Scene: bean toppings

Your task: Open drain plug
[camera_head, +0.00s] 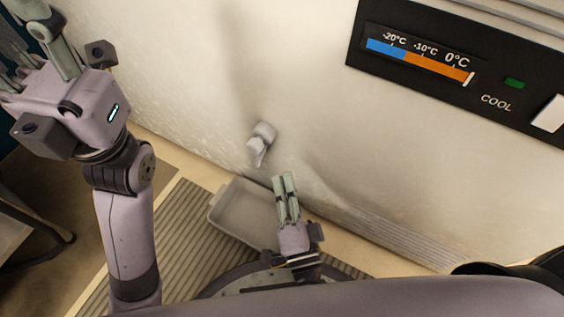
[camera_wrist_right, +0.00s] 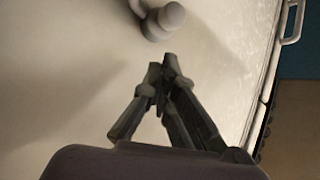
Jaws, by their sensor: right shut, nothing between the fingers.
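The drain plug (camera_head: 261,143) is a small pale grey knob with a short spout on the lower front of a white freezer (camera_head: 300,90). In the right wrist view the drain plug (camera_wrist_right: 163,20) shows at the top, just beyond my fingertips. My right gripper (camera_head: 285,178) is shut and empty, below and slightly right of the plug, apart from it. Its fingers (camera_wrist_right: 163,65) also show in the right wrist view. My left gripper (camera_head: 15,75) is at the upper left, partly cut off by the frame edge, and its fingers are not clear.
A shallow grey tray (camera_head: 232,212) lies on the floor below the plug, partly hidden by my right gripper. A ribbed mat (camera_head: 165,240) lies beside it. A control panel (camera_head: 460,70) with a temperature scale is at the upper right. A dark-legged piece of furniture (camera_head: 40,235) stands at the left.

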